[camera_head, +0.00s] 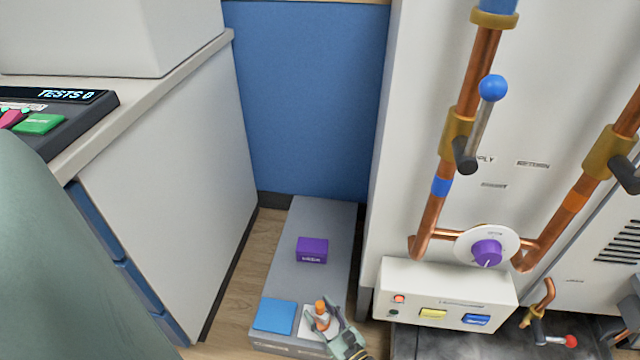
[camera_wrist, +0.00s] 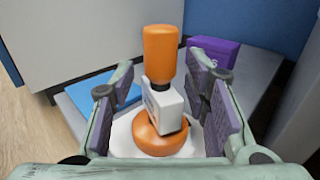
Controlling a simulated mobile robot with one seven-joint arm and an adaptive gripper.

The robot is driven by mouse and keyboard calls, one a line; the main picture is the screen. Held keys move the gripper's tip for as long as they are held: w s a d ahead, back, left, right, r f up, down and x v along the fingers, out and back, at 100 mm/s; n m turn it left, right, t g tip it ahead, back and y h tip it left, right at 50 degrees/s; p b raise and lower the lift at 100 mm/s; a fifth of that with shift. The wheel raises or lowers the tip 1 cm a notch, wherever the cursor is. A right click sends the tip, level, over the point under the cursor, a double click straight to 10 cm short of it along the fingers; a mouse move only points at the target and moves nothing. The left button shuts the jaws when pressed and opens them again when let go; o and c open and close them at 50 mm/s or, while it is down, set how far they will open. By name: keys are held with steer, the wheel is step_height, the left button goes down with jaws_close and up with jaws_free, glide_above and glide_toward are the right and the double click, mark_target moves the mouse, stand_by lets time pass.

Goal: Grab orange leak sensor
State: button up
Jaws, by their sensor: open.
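The orange leak sensor (camera_head: 321,308) stands upright near the front of a low grey platform. In the wrist view the sensor (camera_wrist: 160,55) has an orange cylindrical top, a black neck, a small white block and a round orange base on a white pad (camera_wrist: 122,140). My gripper (camera_head: 324,318) is at the sensor. In the wrist view my gripper (camera_wrist: 160,95) is open, with one purple-grey padded finger on each side of the sensor. A gap shows on the left; on the right the finger is close to the white block, and I cannot tell whether they touch.
The grey platform (camera_head: 285,265) also carries a blue square pad (camera_head: 274,316) and a purple box (camera_head: 312,250). A white cabinet (camera_head: 175,170) stands left. A white machine with copper pipes (camera_head: 470,90) and a control box (camera_head: 447,293) stands right.

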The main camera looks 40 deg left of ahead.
steer(key=shift+a, duration=0.2)
jaws_close()
stand_by(0.4)
